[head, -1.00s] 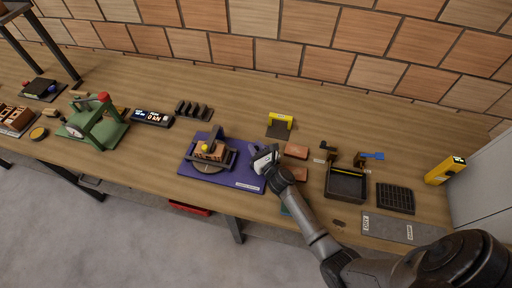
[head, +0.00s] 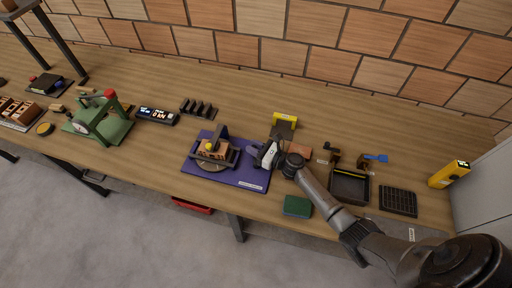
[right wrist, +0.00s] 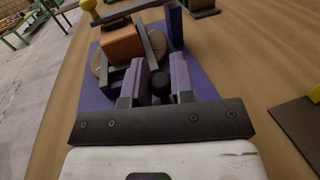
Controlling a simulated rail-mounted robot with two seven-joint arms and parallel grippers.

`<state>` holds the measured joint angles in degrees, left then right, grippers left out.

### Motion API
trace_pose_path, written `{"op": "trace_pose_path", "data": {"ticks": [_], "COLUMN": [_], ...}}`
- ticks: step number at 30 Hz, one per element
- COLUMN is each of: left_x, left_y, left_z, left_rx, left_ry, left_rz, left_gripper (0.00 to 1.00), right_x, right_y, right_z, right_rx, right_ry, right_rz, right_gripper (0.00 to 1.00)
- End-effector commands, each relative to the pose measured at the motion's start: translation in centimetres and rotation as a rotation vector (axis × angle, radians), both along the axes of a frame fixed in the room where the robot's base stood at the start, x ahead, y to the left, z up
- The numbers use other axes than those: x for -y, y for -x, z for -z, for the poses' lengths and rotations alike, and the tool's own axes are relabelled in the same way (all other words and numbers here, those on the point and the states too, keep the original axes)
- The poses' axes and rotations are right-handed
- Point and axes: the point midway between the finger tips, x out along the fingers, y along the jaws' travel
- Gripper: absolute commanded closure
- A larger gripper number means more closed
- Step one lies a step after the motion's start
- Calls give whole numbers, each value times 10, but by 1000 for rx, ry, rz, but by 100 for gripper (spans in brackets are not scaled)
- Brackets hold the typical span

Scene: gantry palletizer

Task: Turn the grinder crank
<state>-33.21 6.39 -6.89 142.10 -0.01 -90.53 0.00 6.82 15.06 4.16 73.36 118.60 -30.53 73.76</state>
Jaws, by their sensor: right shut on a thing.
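The grinder stands on a purple base plate (head: 252,176) with a label at its front edge. On it are a round disc, an orange-brown block (head: 214,153) in a dark frame, and a yellow knob (head: 209,146). The block also shows in the right wrist view (right wrist: 122,42). My right gripper (head: 258,153) is at the right side of the base. In the right wrist view its two purple-grey fingers are shut on a small black round handle (right wrist: 161,85), which looks like the crank's grip. My gripper hides most of the crank. My left gripper is out of view.
A green block (head: 297,206) lies near the bench's front edge. A yellow-topped stand (head: 284,121), a dark tray (head: 349,187) and a black grid (head: 398,200) stand to the right. A green press (head: 104,120) and a display (head: 157,115) stand to the left.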

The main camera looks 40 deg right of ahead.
Motion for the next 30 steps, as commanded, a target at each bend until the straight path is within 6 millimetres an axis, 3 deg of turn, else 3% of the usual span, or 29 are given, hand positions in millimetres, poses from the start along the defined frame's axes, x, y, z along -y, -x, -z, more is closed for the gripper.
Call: {"op": "trace_pose_path", "data": {"ticks": [10, 26, 27, 30], "left_x": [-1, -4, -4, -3], "left_y": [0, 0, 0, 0], "left_z": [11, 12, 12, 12], "left_rx": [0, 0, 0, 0], "left_ry": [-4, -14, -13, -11], "left_rz": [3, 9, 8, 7], "left_gripper": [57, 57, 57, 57], "right_x": [-6, -7, -7, -7], "right_y": [-2, -3, -3, -3], "right_z": [1, 0, 0, 0], "right_rx": [0, 1, 1, 1], "right_ry": [0, -1, -1, -1], "right_rz": [-133, -157, -157, -157], "right_gripper": [100, 100, 75, 66]}}
